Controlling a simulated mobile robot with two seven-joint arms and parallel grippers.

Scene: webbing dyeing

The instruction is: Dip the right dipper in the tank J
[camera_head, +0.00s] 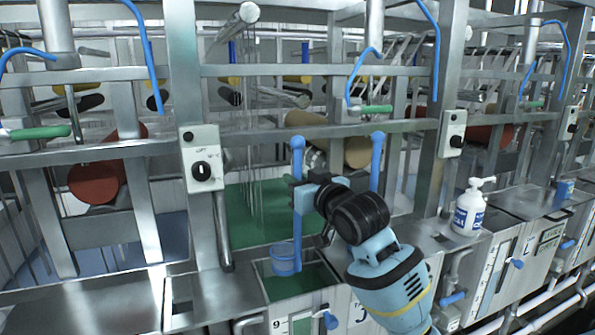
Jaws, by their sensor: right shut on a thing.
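My right gripper (303,193) is shut on the upright handle of a blue dipper (298,158). The dipper's cup (285,260) hangs at the lower end, at the opening of the tank marked J (342,301), which has green inside (290,283). I cannot tell whether the cup touches the liquid. A second blue handle (377,158) stands upright to the right; its lower part is hidden behind my right arm. My left gripper is out of view.
A steel frame with crossbars (300,131) and a switch box (202,158) stand close behind and left. A white pump bottle (470,207) and a small blue cup (564,192) stand on the ledge at the right. A blue valve handle (330,320) sits on the tank's front.

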